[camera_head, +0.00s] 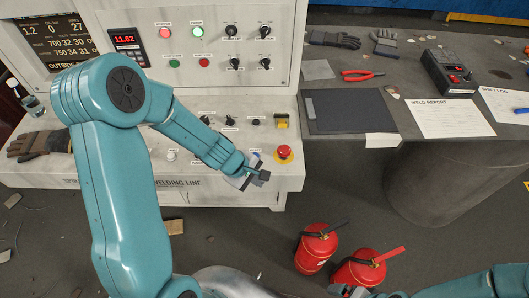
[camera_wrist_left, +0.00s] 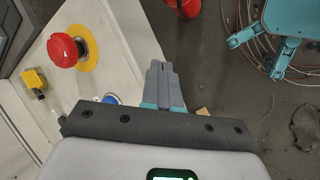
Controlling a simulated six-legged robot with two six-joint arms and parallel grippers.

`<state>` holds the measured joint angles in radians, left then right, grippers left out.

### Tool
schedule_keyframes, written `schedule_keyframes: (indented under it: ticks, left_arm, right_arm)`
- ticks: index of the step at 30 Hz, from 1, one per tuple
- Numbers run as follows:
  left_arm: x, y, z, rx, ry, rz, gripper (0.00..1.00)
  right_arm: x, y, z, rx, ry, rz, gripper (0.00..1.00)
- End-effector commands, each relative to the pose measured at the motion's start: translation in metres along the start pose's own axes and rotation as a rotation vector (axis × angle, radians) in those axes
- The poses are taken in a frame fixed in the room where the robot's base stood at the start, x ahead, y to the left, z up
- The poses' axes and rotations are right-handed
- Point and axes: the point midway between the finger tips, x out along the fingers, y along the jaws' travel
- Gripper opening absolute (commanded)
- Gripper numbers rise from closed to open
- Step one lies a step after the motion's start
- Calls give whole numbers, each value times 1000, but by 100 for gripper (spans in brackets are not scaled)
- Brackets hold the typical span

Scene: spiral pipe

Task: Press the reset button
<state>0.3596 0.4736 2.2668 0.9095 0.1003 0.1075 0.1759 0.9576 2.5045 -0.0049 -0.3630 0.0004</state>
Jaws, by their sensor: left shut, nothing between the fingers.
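My left gripper (camera_head: 262,175) is shut and empty, above the front edge of the white console's sloping panel. Its closed fingers also show in the left wrist view (camera_wrist_left: 160,75), over the floor beyond the panel edge. A blue button (camera_wrist_left: 110,99) sits on the panel left of the fingers, partly hidden by my gripper body. I cannot read which button is marked reset. A red mushroom button (camera_wrist_left: 66,50) on a yellow ring stands farther up the panel; it also shows in the head view (camera_head: 284,152), just right of my gripper. My right gripper (camera_head: 350,292) is barely visible at the bottom edge.
A yellow switch (camera_head: 282,121) and several black knobs sit on the panel. Two red fire extinguishers (camera_head: 315,249) stand on the floor below right. A grey table (camera_head: 330,150) with a black pad (camera_head: 350,110) stands right of the console.

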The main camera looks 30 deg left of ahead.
Motion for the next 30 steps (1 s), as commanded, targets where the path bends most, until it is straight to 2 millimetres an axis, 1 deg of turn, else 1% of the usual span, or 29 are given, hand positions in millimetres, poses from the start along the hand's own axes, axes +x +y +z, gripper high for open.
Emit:
schedule_keyframes:
  ticks: [1, 4, 11, 18, 22, 26, 30]
  left_arm:
    - [-8, 6, -2, -27, 0, 17, 0]
    - [-20, 17, -7, -82, -2, 49, 0]
    - [-46, 43, -22, -231, -16, 152, 0]
    - [-81, 76, -35, -382, -44, 284, 0]
    - [-99, 91, -40, -447, -62, 348, 0]
    - [-107, 98, -42, -477, -72, 378, 0]
    - [-107, 100, -41, -480, -74, 381, 0]
  right_arm:
    - [-4, -1, 0, 0, 0, 0, 100]
    - [-7, -2, 0, 0, 0, 0, 100]
    - [-4, -2, 0, 0, 0, 0, 100]
    - [-4, -2, 0, 0, 0, 0, 100]
    - [-4, -2, 0, 0, 0, 0, 100]
    - [-4, -2, 0, 0, 0, 0, 100]
    - [-4, -2, 0, 0, 0, 0, 100]
